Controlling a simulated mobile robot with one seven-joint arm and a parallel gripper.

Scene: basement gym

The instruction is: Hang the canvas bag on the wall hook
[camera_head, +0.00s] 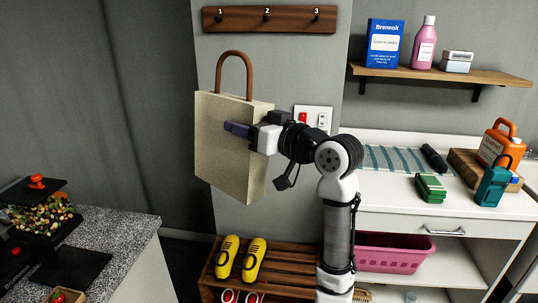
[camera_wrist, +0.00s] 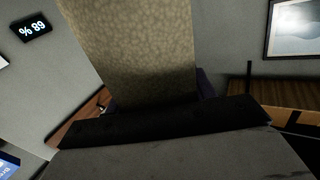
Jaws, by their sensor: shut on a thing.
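The beige canvas bag (camera_head: 225,160) with a brown loop handle (camera_head: 235,55) hangs upright in the air in the head view. My gripper (camera_head: 238,129) is shut on the bag's side, below the handle. The dark wooden hook rack (camera_head: 240,19) is on the wall above, with hooks numbered 1, 2 and 3. The handle's top shows below the rack, between hooks 1 and 2 in the picture, and apart from them. In the wrist view the bag (camera_wrist: 135,45) fills the upper middle, and my fingers are mostly hidden.
A wall shelf (camera_head: 445,73) with a blue box and pink bottle is at right. Below it is a white counter (camera_head: 400,205) with several items. A light switch plate (camera_head: 313,119) is behind my wrist. A slatted bench (camera_head: 290,270) with yellow shoes stands below; a speckled counter is at left.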

